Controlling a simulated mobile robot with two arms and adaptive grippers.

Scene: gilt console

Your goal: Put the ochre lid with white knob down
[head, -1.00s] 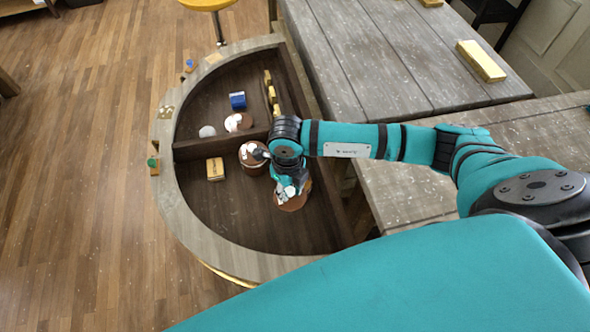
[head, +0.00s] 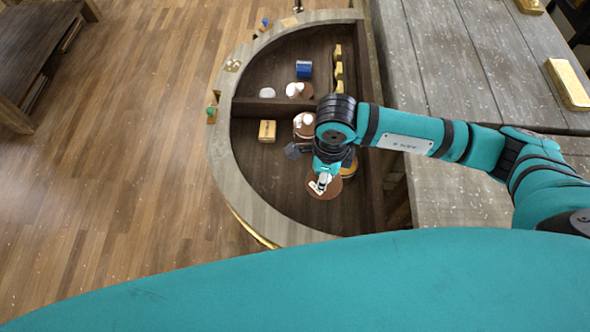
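My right gripper (head: 323,182) points down inside the half-round compartment at the middle of the view. A flat brown disc (head: 328,192) lies under its fingertips. A small pale part shows at the fingertips; I cannot tell whether it is a white knob or the fingers. An ochre round edge (head: 349,169) shows just right of the gripper, mostly hidden by it; it may be the ochre lid. I cannot tell whether the gripper is shut on anything. My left gripper is not in view.
The half-round console (head: 222,160) has a raised rim and a divider (head: 262,106). Inside are a blue block (head: 304,69), brown pots with white tops (head: 293,90), a gold block (head: 267,131) and several gold pieces. Bare compartment floor lies left of the gripper.

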